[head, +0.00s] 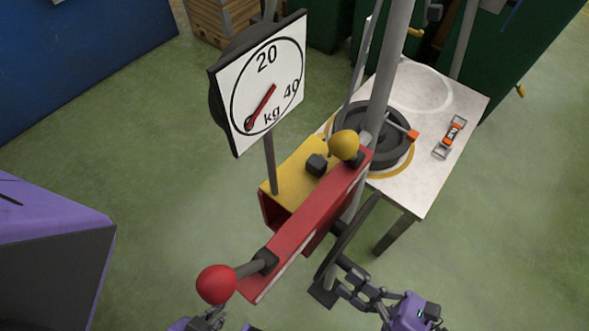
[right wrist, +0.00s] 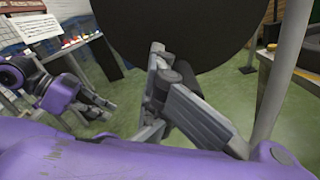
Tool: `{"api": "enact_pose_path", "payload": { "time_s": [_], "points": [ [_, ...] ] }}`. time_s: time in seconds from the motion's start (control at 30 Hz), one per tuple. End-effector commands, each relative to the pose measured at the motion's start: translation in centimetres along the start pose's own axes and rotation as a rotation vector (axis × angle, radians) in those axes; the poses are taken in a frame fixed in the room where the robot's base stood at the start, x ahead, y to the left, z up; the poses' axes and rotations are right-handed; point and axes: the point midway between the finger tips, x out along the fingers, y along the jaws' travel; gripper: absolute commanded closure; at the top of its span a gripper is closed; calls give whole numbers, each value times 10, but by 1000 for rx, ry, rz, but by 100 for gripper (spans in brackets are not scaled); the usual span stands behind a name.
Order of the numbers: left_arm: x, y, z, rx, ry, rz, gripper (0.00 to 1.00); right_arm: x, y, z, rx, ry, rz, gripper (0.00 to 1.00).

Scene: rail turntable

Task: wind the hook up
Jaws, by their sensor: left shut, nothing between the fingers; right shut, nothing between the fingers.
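A red-and-yellow housing (head: 310,215) stands in the middle of the head view. A red ball knob (head: 216,284) sits on a grey shaft at its near end, and a yellow ball knob (head: 343,145) is on top. A dark disc (head: 350,235) stands nearly edge-on at its right side; a large dark disc also fills the top of the right wrist view (right wrist: 185,25). My left gripper (head: 210,317) is shut and empty just below the red knob. My right gripper (head: 347,285) is shut and empty beside the dark disc's lower edge; contact is unclear. I cannot make out a hook.
A dial marked in kg (head: 262,80) rises behind the housing. A white table (head: 425,185) at right carries dark stacked discs (head: 372,135) and an orange-and-grey item (head: 452,137). A grey pole (head: 385,65) rises there. A purple-topped box (head: 50,230) is at left. Green floor is free between.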

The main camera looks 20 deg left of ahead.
Motion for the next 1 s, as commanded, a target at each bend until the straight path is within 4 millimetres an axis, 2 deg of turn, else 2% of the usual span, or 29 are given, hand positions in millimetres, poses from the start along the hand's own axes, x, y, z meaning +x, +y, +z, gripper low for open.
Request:
{"api": "enact_pose_path", "payload": {
  "time_s": [0.03,0.1,0.5,1.0],
  "points": [
    [-2,0,-7,0,9,1,100,-4,-6,2,23,4,-25,100],
    [-3,0,-9,0,12,1,100,-4,-4,1,51,4,-25,100],
    [-3,1,-10,0,13,1,100,-3,1,-3,82,5,-22,100],
    [-23,0,-37,0,43,0,100,-1,27,4,337,0,-13,100]
  ]
}}
